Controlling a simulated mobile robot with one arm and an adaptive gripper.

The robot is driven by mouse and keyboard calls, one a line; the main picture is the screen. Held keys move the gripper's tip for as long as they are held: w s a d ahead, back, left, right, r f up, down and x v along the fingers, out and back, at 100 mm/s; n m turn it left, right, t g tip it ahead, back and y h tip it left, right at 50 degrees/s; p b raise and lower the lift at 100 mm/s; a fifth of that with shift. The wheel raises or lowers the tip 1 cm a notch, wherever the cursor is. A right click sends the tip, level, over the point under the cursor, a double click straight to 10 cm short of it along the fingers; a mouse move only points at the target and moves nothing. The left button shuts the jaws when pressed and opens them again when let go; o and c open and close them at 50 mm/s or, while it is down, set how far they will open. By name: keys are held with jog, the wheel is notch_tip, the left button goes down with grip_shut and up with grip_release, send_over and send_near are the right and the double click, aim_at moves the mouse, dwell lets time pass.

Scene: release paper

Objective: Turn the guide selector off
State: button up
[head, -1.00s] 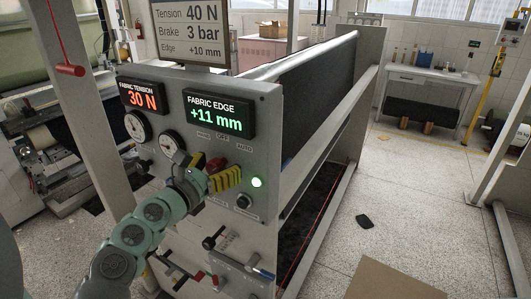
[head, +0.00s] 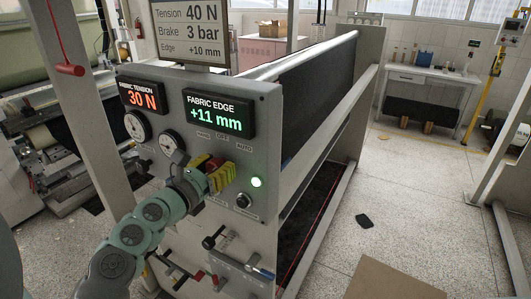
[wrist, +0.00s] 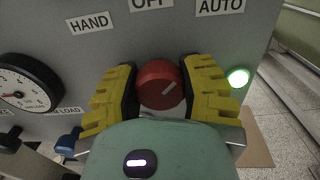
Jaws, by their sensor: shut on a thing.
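The guide selector is a round red knob (wrist: 160,85) on the grey control panel (wrist: 60,45). Labels HAND (wrist: 90,22), OFF (wrist: 151,4) and AUTO (wrist: 220,6) are set around it. In the head view the gripper (head: 216,174) is at the panel and the red knob (head: 213,163) is partly hidden by the fingers.
A green lamp (head: 256,182) is lit right of the selector. A small black knob (head: 243,201) sits below the lamp, and levers (head: 220,240) stick out lower on the panel. Two gauges (head: 138,125) are to the left. The FABRIC EDGE display (head: 219,115) reads +11 mm.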

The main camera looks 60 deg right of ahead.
jog(key=n+p, duration=0.1)
jog(key=n, duration=0.3)
jog(key=shift+n+p, duration=0.55)
jog(key=shift+n, duration=1.65)
jog(key=o, duration=1.2)
jog(key=shift+s+a, duration=0.15)
jog(key=shift+a, duration=1.85)
jog(key=shift+s+a, duration=0.2)
jog(key=shift+a, duration=1.8)
jog(key=shift+s+a, duration=0.15)
jog(key=shift+a, duration=1.85)
